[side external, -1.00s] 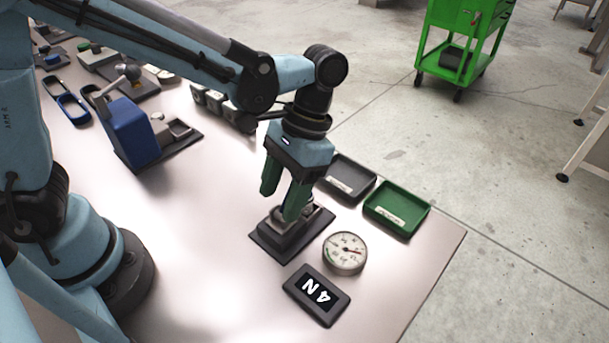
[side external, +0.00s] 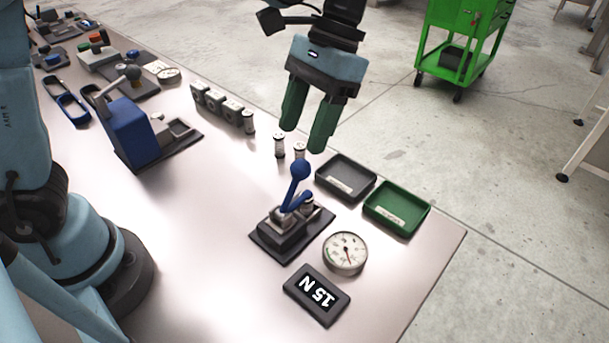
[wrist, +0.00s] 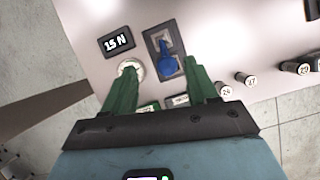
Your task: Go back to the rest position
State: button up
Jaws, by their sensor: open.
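My gripper (side external: 307,125) is open and empty, with green fingers pointing down. It hangs in the air above the table, higher than the blue-knobbed lever (side external: 297,178). The lever stands on a dark base (side external: 272,242), apart from my fingers. In the wrist view, my gripper (wrist: 155,82) has its fingers spread wide, and the blue knob (wrist: 168,66) shows between and beyond them. A display (side external: 317,294) reads 15 N, and a round dial (side external: 345,253) sits beside it.
A dark tray (side external: 346,180) and a green tray (side external: 397,209) lie near the table edge. Small white cylinders (side external: 279,145) stand behind the lever. A blue lever device (side external: 137,130) stands at the left. A green cart (side external: 462,45) is on the floor. The front middle of the table is clear.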

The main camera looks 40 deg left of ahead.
jog(key=shift+r, duration=0.15)
jog(key=shift+a, duration=0.3)
jog(key=s+a+f+n+t, duration=0.1)
jog(key=a+f+t, duration=0.1)
jog(key=a+t, duration=0.4)
jog(key=s+a+f+n+t, duration=0.1)
jog(key=s+a+f+t, duration=0.1)
jog(key=a+t, duration=0.4)
jog(key=a+f, duration=0.1)
jog(key=a, duration=0.1)
jog(key=shift+a+h, duration=0.3)
jog(key=shift+a, duration=0.1)
